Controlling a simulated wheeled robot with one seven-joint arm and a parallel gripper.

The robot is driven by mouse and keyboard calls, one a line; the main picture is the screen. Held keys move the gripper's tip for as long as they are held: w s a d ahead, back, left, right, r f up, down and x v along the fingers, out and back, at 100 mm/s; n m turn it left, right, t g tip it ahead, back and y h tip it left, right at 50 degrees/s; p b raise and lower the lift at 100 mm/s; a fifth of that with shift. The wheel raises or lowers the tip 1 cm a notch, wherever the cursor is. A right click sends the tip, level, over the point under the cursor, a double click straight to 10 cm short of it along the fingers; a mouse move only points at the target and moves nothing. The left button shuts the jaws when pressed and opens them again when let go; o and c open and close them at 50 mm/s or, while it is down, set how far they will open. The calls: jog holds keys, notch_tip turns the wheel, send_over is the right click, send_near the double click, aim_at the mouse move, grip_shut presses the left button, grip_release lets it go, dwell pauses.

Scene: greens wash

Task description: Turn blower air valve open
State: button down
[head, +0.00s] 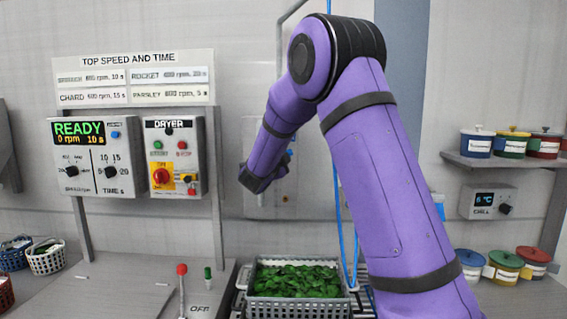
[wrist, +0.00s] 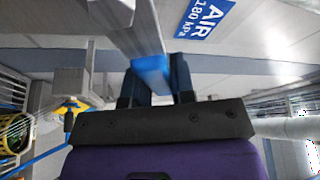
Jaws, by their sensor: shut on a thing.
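The blower air valve's blue handle (wrist: 152,72) shows at the middle of the wrist view, at the end of a grey bar. My gripper (wrist: 157,88) has its two dark fingers on either side of the blue handle and is shut on it. A blue sign (wrist: 208,18) reading "AIR 180 kPa" is beside it at the top right. In the head view my gripper end (head: 262,182) is low against the back wall, partly seen. The valve cannot be made out there, so its angle is unclear.
A grey basket of greens (head: 300,308) stands below my arm. The speed control panel (head: 95,155) reads "READY". The dryer box (head: 175,157) is beside it. A red-knobbed lever (head: 182,270) stands by "OFF". A yellow fitting (wrist: 70,106) is left in the wrist view.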

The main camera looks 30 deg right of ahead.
jog(key=n, duration=0.1)
jog(key=a+r+n+t, duration=0.1)
jog(key=n, duration=0.1)
jog(key=r+n+t, duration=0.1)
jog(key=shift+w+a+r, duration=0.1)
jog(key=shift+w+a, duration=0.05)
jog(key=shift+w, duration=0.25)
jog(key=n, duration=0.2)
jog(key=a+r+n+t, duration=0.1)
jog(key=shift+w+a+r+n+t, duration=0.1)
jog(key=shift+w+n+t, duration=0.2)
jog(key=shift+w+n, duration=0.1)
jog(key=shift+w+a+r+n+t+y, duration=0.3)
jog(key=shift+a+n+t+y, duration=0.2)
jog(key=shift+n, duration=0.8)
jog(key=shift+w+a+r+n+t+y, duration=0.15)
jog(key=shift+w+a+n+t+y, duration=0.3)
jog(key=shift+n, duration=0.85)
jog(key=shift+w+a+r+n+t+y, duration=0.3)
jog(key=shift+a+n+t, duration=0.25)
jog(key=shift+n, duration=0.75)
jog(key=shift+f, duration=0.1)
jog(key=c, duration=1)
grip_release()
jog(key=shift+o, duration=0.2)
jog(key=shift+s, duration=0.1)
